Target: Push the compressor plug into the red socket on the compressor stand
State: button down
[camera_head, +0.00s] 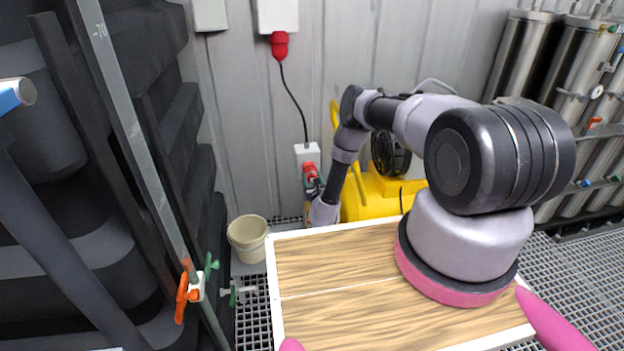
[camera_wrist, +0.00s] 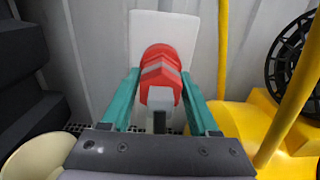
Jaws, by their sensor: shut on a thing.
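The compressor stand's white box (camera_head: 307,153) is in front of the grey wall, left of the yellow compressor. It also shows as a white panel in the wrist view (camera_wrist: 163,27). The red socket (camera_head: 309,168) is on its front. My gripper (camera_wrist: 160,82) has its green fingers on either side of the compressor plug (camera_wrist: 160,96), a pale grey and red body with a dark cable end towards me. The plug is in line with the red round shape before the panel. How deep it sits is hidden. My gripper also shows in the head view (camera_head: 312,187).
The yellow compressor (camera_head: 378,190) with its black fan is close to the right of my gripper. A cream bucket (camera_head: 248,238) stands to the left. A black cable runs from a red wall plug (camera_head: 279,45) down to the white box. Black tanks fill the left side.

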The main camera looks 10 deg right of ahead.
jog(key=shift+w, duration=0.1)
jog(key=shift+c, duration=0.3)
grip_release()
